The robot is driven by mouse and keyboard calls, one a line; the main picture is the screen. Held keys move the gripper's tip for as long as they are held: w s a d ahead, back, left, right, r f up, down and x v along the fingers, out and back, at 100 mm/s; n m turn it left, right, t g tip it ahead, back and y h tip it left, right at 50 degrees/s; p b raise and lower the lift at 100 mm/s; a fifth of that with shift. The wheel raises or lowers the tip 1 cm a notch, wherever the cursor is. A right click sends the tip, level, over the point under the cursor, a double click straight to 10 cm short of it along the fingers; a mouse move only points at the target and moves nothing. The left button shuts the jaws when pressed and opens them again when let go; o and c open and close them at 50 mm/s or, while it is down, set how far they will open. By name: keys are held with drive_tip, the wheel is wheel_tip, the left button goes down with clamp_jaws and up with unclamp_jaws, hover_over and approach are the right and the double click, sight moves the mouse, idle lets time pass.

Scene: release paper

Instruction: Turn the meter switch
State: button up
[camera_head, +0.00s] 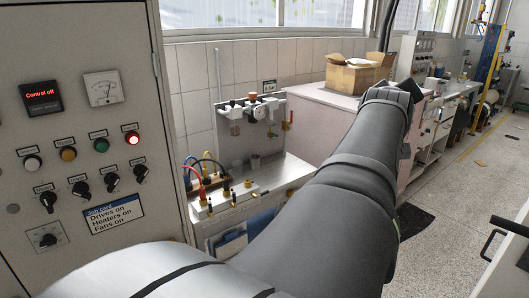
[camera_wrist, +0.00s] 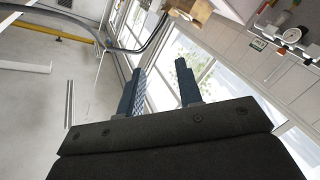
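A grey control panel (camera_head: 95,35) stands at the left of the head view. It carries a row of several black rotary switches, one of them at the right end (camera_head: 141,173). A white needle meter (camera_head: 104,88) is near the top. My gripper (camera_wrist: 158,68) is open and empty in the wrist view, its two fingers apart. My arm reaches right, well away from the panel.
A display (camera_head: 41,96) reads "Control off"; the red lamp (camera_head: 132,137) is lit. A job card (camera_head: 114,213) says drives, heaters and fans on. A bench (camera_head: 290,172) with cables and fittings and a cardboard box (camera_head: 353,78) stand beyond. Open floor (camera_head: 455,205) lies at right.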

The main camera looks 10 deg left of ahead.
sight(46, 202)
drive_tip(key=w+a+f+n+t+y, duration=0.1)
drive_tip(key=w+a+f+y, duration=0.15)
drive_tip(key=a, duration=0.85)
drive_tip(key=w+a+f+n+t+y, duration=0.1)
drive_tip(key=w+a+y, duration=0.25)
drive_tip(key=a, duration=0.65)
drive_tip(key=s+a+f+y, duration=0.2)
drive_tip(key=a, duration=0.6)
drive_tip(key=s+a+f+n+y, duration=0.1)
drive_tip(key=s+a+f+y, duration=0.15)
drive_tip(key=a, duration=0.55)
drive_tip(key=s+a+f+y, duration=0.2)
drive_tip(key=a, duration=0.6)
drive_tip(key=s+a+f+n+g+y, duration=0.15)
drive_tip(key=s+a+f+y, duration=0.35)
drive_tip(key=s+a, duration=0.8)
drive_tip(key=s+a+f+g, duration=0.1)
drive_tip(key=s+a+f, duration=0.2)
drive_tip(key=s, duration=0.3)
drive_tip(key=s+a+f+g+y, duration=0.1)
drive_tip(key=s+a+f, duration=0.15)
drive_tip(key=s, duration=0.35)
drive_tip(key=s+a+f+g, duration=0.1)
drive_tip(key=s+a+f, duration=0.15)
drive_tip(key=s, duration=0.35)
drive_tip(key=x, duration=1.7)
drive_tip(key=shift+s+a+f, duration=0.1)
drive_tip(key=shift+s+a, duration=0.1)
drive_tip(key=shift+a, duration=0.3)
clamp_jaws()
